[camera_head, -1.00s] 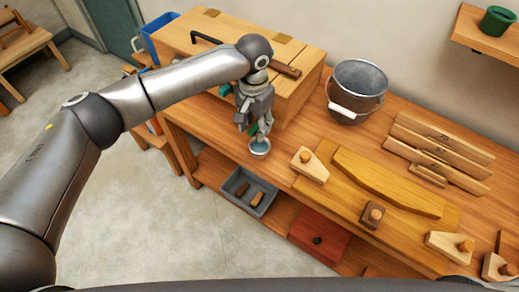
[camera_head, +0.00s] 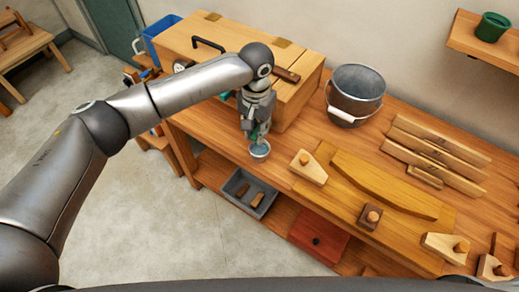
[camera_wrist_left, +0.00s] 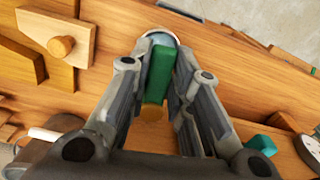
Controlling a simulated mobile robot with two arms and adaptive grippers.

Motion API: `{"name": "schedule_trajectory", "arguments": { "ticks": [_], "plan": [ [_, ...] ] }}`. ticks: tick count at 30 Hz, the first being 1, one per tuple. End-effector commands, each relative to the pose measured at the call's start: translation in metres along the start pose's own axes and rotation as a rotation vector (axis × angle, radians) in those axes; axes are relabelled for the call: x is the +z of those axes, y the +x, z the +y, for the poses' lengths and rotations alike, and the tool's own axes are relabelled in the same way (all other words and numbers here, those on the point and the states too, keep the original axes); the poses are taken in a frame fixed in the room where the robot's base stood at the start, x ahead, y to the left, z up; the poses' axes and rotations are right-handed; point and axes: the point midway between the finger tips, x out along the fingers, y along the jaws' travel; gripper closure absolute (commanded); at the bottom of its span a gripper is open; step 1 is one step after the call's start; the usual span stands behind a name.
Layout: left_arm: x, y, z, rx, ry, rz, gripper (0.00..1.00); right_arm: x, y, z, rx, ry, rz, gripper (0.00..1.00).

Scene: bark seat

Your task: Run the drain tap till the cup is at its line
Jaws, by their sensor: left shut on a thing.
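My left gripper (camera_head: 255,132) is shut on a green tap handle (camera_wrist_left: 160,72) at the front of the wooden box (camera_head: 292,85). In the left wrist view the handle lies between the fingers (camera_wrist_left: 158,80), with a brass-coloured part at its near end. The small cup (camera_head: 259,150) stands just below the gripper near the bench's front edge, with bluish water in it. Its rim also shows beyond the handle in the left wrist view (camera_wrist_left: 165,36). I cannot make out the cup's line or any stream. My right gripper is not in view.
A grey bucket (camera_head: 355,95) stands right of the box. Wooden clamps, a curved form (camera_head: 385,185) and strips (camera_head: 440,145) fill the bench to the right. A grey tray (camera_head: 249,192) sits on the lower shelf. A dial (camera_wrist_left: 307,150) shows in the left wrist view.

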Motion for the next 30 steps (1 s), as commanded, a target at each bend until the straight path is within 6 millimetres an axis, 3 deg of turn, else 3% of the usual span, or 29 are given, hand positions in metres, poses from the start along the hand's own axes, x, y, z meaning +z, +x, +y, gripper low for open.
{"name": "schedule_trajectory", "arguments": {
  "ticks": [15,30],
  "plan": [
    [-0.001,-0.003,0.009,0.001,-0.187,0.002,0.98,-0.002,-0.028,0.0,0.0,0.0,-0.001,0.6],
    [-0.002,-0.001,0.01,0.0,-0.223,0.003,0.98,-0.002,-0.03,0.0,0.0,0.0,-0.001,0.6]
  ]
}}
